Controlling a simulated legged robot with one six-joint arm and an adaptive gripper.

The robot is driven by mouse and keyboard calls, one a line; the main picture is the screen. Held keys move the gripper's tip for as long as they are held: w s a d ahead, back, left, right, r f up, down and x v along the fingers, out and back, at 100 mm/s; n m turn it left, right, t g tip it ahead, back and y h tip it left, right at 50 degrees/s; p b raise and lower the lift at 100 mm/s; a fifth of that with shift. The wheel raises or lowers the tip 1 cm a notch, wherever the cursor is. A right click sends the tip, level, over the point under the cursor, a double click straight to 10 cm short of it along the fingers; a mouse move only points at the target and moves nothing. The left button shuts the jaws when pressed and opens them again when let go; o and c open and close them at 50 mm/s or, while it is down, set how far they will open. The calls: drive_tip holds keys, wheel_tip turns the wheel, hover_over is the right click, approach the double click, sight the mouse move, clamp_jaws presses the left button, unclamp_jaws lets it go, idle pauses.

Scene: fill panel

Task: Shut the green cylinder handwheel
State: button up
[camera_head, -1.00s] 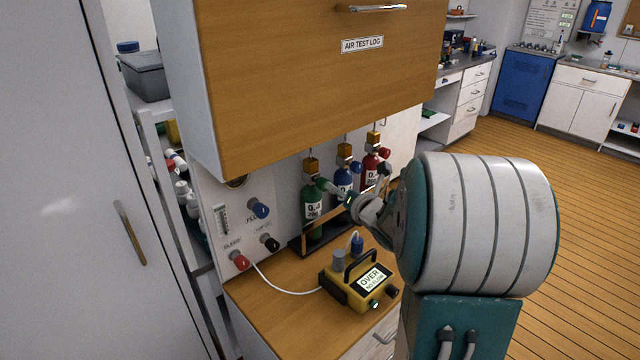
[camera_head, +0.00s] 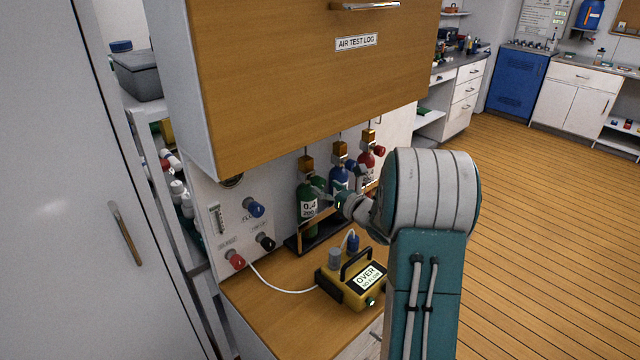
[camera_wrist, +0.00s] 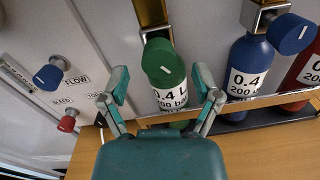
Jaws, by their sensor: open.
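The green cylinder (camera_head: 308,208) stands in the rack under the cabinet, labelled 0.4. Its green handwheel (camera_wrist: 163,62) shows in the wrist view at the top of the cylinder, with a white mark on its face. My gripper (camera_wrist: 160,85) is open, one finger on each side of the green cylinder just below the handwheel in the picture; I cannot tell whether either touches it. In the head view my wrist and arm hide part of the rack, and the gripper (camera_head: 328,190) is small beside the green cylinder.
A blue cylinder (camera_wrist: 252,68) and a red cylinder (camera_wrist: 309,65) stand to the right. A wall panel with a blue knob (camera_head: 254,207), black knob (camera_head: 266,242) and red knob (camera_head: 235,259) is at left. A yellow meter reading OVER (camera_head: 349,287) sits in front. The cabinet (camera_head: 300,90) overhangs.

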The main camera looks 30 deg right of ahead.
drive_tip(key=shift+w+a, duration=0.2)
drive_tip(key=shift+w, duration=1.2)
